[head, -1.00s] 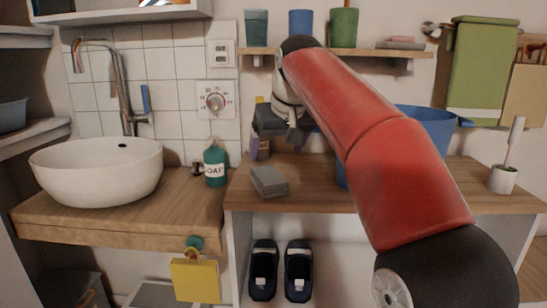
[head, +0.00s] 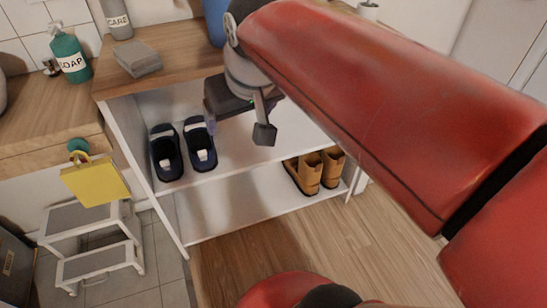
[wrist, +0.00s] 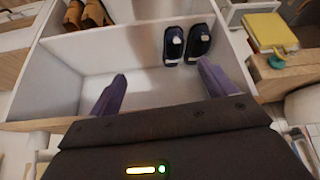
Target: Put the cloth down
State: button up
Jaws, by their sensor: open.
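A grey folded cloth (head: 138,58) lies flat on the wooden shelf top, near its left end. A yellow cloth (head: 95,182) hangs from a teal knob (head: 78,146) at the front of the washbasin counter; it also shows at the upper right of the wrist view (wrist: 270,30). My gripper (head: 238,122) is in front of the open white shelf unit, lower than its top and apart from both cloths. In the wrist view its two purple fingers (wrist: 160,87) are spread wide with nothing between them.
Dark slippers (head: 183,150) stand on the unit's middle shelf, and brown boots (head: 315,172) are to the right. A white step stool (head: 95,238) stands on the tiles at left. A soap bottle (head: 70,58) is on the counter. The wooden floor in front is clear.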

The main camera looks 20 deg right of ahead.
jog(key=s+d+f+m, duration=0.1)
jog(key=s+d+f, duration=0.1)
jog(key=s+f, duration=0.7)
jog(key=shift+d+f, duration=0.4)
jog(key=shift+f, duration=0.4)
